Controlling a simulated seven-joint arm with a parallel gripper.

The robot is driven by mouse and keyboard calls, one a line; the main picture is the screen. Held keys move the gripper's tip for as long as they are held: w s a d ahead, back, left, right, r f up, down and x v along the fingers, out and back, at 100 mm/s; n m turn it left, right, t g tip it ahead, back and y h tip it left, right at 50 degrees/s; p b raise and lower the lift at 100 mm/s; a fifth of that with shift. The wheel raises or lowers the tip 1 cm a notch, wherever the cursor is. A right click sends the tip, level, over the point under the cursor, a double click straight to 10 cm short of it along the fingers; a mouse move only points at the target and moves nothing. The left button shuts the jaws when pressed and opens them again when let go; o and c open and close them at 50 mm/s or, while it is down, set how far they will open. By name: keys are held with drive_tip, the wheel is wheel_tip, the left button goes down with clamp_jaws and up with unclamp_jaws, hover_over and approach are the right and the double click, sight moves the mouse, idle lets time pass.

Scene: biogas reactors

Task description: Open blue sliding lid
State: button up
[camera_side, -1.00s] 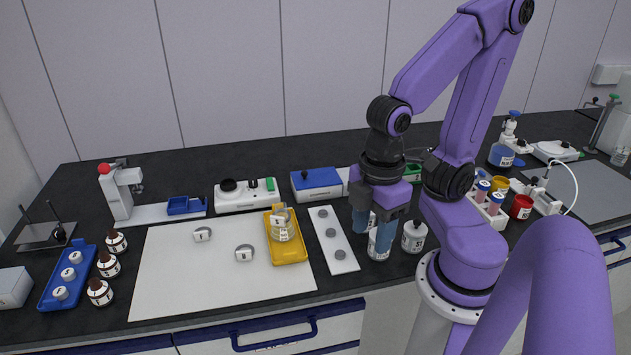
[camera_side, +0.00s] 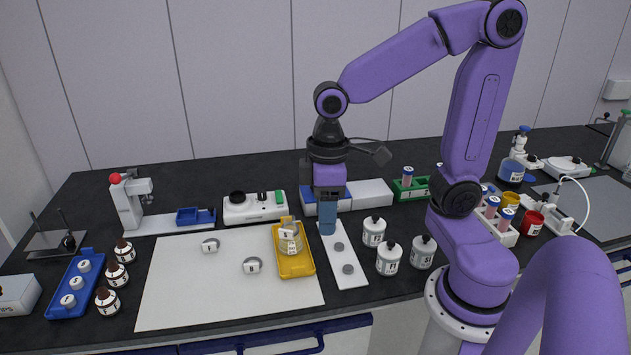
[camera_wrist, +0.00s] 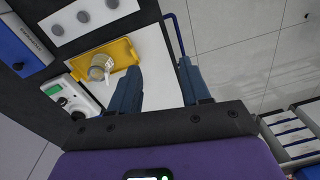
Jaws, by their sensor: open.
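The blue sliding lid (camera_side: 308,198) lies on a low white box (camera_side: 372,193) at the back middle of the bench. My arm hides much of the lid in the side view, and the bare white part of the box shows to the right.
A yellow tray (camera_side: 296,266) with a clear jar (camera_side: 289,236) stands left of the white strip (camera_side: 348,268) with grey discs. Several white bottles (camera_side: 388,258) stand to the right. A white stirrer-like device (camera_side: 254,208) is left of the box, a green rack (camera_side: 411,188) right.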

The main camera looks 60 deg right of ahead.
drive_tip(key=w+d+r+m, duration=0.2)
drive_tip(key=w+d+m, duration=0.5)
drive_tip(key=w+d, duration=0.6)
drive_tip(key=w+d+f+m+t+y, duration=0.1)
drive_tip(key=w+d+m, duration=0.25)
drive_tip(key=d, duration=0.55)
drive_tip(key=w+d+m, duration=0.3)
drive_tip(key=d+m, duration=0.1)
drive_tip(key=d, duration=0.6)
drive_tip(key=a+f, duration=0.1)
drive_tip(key=f, duration=0.4)
drive_tip(key=w+a+f, duration=0.1)
drive_tip(key=f, duration=0.4)
drive_tip(key=a+f, duration=0.1)
drive_tip(key=f, duration=0.5)
drive_tip(key=shift+w+a+f, duration=0.1)
drive_tip(key=shift+w, duration=0.15)
